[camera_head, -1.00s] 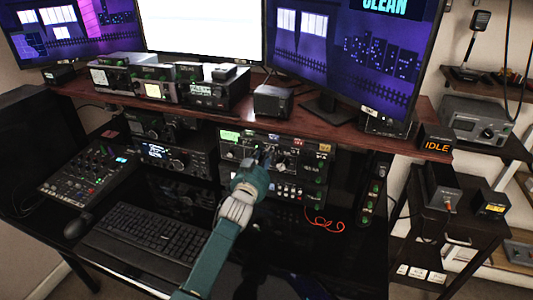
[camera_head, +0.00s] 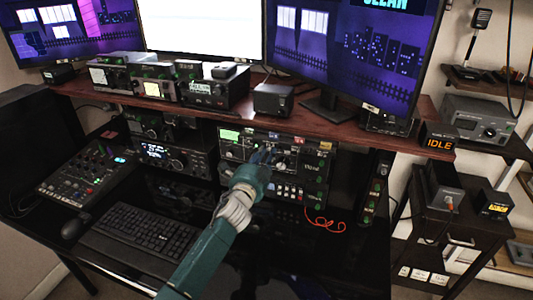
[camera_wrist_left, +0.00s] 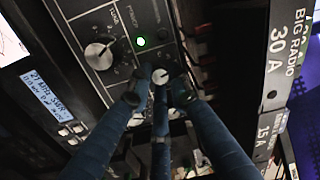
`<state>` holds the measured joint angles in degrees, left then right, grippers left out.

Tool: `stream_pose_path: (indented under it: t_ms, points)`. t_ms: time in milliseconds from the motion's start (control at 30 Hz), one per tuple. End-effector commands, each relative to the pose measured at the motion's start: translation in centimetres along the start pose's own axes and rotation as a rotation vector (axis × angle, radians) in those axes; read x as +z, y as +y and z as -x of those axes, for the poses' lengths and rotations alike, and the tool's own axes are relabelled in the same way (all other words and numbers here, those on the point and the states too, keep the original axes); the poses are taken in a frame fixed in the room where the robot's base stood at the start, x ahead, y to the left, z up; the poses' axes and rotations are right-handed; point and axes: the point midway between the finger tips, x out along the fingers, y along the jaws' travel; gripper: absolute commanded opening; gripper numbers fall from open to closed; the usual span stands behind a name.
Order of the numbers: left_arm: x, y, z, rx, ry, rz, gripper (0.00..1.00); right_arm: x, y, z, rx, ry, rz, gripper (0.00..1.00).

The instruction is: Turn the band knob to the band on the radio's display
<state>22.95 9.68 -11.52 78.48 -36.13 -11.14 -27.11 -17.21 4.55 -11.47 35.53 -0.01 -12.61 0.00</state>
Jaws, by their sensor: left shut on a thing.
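The radio (camera_head: 310,160) is a grey front panel under the shelf, with a lit green display (camera_head: 229,136) at its upper left. The display's text is too small to read. My left gripper (camera_head: 262,156) reaches its panel from below. In the left wrist view my left gripper (camera_wrist_left: 158,84) has its fingers closed around a small silver-faced knob (camera_wrist_left: 160,76), partly hidden by the fingers. I cannot read a label on it. My right gripper is not in view.
The wooden shelf (camera_head: 345,130) overhangs the radio. A keyboard (camera_head: 140,233) and a mixer panel (camera_head: 88,180) lie to the left. A red cable (camera_head: 325,223) hangs below the radio's right side. A label strip (camera_wrist_left: 280,60) is at right in the wrist view.

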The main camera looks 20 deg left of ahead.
Motion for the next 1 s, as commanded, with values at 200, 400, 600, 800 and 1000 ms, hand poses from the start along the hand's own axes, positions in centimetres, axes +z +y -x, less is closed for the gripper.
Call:
stream_pose_path:
  t_ms: [200, 400, 600, 800, 1000]
  points:
    - [0.18, 0.17, 0.02, 0.001, 0.006, -0.198, 0.0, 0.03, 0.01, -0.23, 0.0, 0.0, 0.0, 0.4]
    - [0.22, 0.12, 0.01, 0.0, 0.011, -0.343, 0.0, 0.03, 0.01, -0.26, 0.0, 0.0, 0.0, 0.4]
    - [0.23, 0.1, 0.01, -0.001, 0.015, -0.442, 0.0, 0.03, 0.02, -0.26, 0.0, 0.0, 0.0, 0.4]
    - [0.22, 0.09, 0.01, -0.002, 0.017, -0.493, 0.0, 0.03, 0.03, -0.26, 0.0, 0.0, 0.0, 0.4]
    - [0.21, 0.09, 0.01, -0.002, 0.018, -0.509, 0.0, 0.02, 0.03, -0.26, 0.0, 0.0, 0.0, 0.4]
